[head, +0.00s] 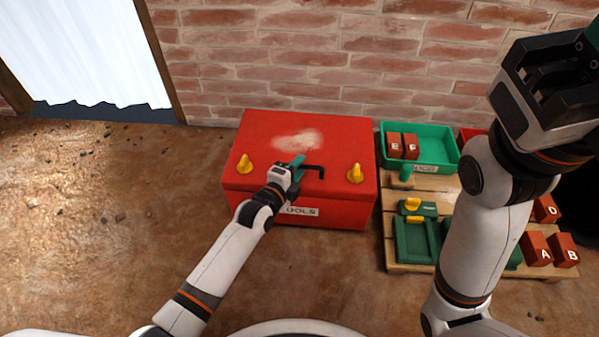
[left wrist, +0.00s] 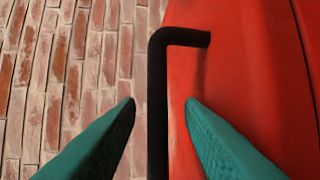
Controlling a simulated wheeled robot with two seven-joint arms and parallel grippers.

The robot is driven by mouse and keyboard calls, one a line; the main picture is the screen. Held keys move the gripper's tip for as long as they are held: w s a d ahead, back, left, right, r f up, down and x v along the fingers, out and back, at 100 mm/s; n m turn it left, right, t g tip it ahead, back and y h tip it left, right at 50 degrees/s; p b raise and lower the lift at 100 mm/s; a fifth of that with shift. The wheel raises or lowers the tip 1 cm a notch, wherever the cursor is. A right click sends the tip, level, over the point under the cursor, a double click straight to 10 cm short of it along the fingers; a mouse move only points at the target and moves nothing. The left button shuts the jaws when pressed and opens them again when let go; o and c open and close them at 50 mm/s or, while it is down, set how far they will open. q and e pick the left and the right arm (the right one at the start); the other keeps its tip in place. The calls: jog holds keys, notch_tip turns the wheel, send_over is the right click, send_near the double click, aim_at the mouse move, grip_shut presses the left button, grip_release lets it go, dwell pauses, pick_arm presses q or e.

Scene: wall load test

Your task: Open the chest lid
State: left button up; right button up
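The red chest (head: 335,213) stands against the brick wall with its lid (head: 260,130) down. A black bar handle (head: 321,168) is on the lid, between two yellow latches (head: 245,165) (head: 355,173). My left gripper (head: 297,161) is at the handle. In the left wrist view, its green fingers (left wrist: 160,101) are apart, one on each side of the black handle (left wrist: 157,105), with gaps showing beside the bar. My right gripper (head: 548,85) is raised at the upper right, away from the chest; its fingertips are mostly out of frame.
A wooden pallet (head: 390,230) right of the chest holds a green tray (head: 440,148), a green case (head: 415,240) and several lettered red-brown blocks (head: 535,247). A white curtain (head: 85,50) hangs in an opening at upper left. The dirt floor (head: 110,230) left of the chest is clear.

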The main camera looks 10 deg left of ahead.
pick_arm(q)
jog(key=shift+w+d+f, duration=0.1)
jog(key=shift+w+d, duration=0.15)
jog(key=shift+w, duration=0.3)
grip_shut()
